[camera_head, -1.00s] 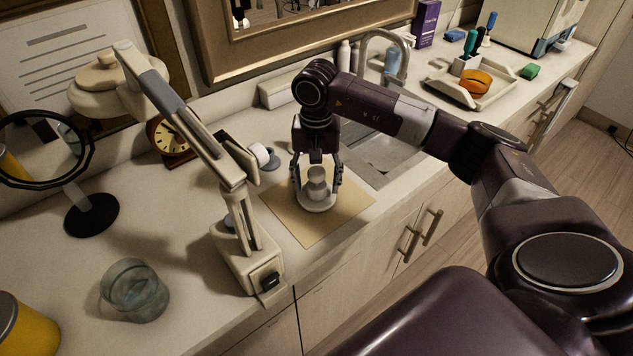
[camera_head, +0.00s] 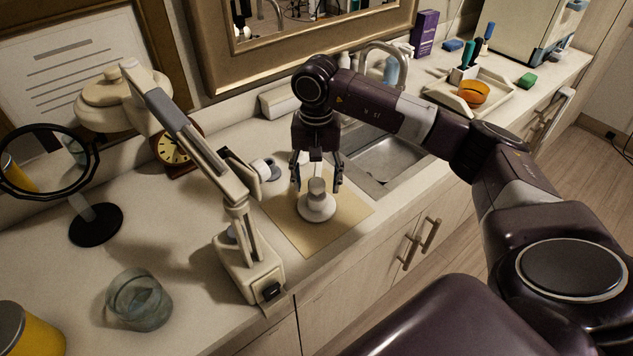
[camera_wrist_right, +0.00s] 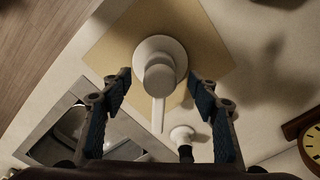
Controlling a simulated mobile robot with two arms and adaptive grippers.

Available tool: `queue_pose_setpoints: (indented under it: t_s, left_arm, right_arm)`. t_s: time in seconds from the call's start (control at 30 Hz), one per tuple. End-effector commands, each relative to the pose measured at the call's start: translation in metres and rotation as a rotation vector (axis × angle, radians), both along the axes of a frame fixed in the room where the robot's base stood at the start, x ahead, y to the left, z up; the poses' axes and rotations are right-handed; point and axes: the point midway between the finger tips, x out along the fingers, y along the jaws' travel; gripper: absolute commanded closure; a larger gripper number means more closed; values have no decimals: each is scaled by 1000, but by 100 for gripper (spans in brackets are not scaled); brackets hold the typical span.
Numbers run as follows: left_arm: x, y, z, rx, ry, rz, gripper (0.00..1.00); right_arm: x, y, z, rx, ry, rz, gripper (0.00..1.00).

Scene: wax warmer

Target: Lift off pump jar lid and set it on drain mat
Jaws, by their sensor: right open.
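The white pump lid (camera_head: 317,209), with a round flange and a raised pump head, rests upright on the tan drain mat (camera_head: 283,207). In the right wrist view, the lid (camera_wrist_right: 160,75) shows its long spout, and the mat (camera_wrist_right: 110,45) lies under it. My right gripper (camera_head: 317,184) points down just above the lid, its fingers open on either side of the pump head. Its spread fingers (camera_wrist_right: 160,82) also show in the wrist view, apart from the lid. An open glass jar (camera_head: 139,300) stands at the front left of the counter. My left gripper is out of view.
A jointed cream lamp arm (camera_head: 250,265) stands between the glass jar and the mat. The sink (camera_head: 385,160) is right behind the mat, and a tray (camera_head: 500,100) with an orange bowl is farther right. A round mirror (camera_head: 95,225) and a clock stand left.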

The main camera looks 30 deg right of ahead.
Motion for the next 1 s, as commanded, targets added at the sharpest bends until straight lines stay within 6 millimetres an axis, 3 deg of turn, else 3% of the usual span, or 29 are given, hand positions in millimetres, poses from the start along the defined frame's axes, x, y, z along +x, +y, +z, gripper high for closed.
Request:
queue_pose_setpoints:
  t_s: [0.7,1.0]
  left_arm:
    - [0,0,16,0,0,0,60]
    - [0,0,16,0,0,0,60]
  right_arm:
    - [0,0,29,1,-1,0,45]
    - [0,0,30,0,0,0,45]
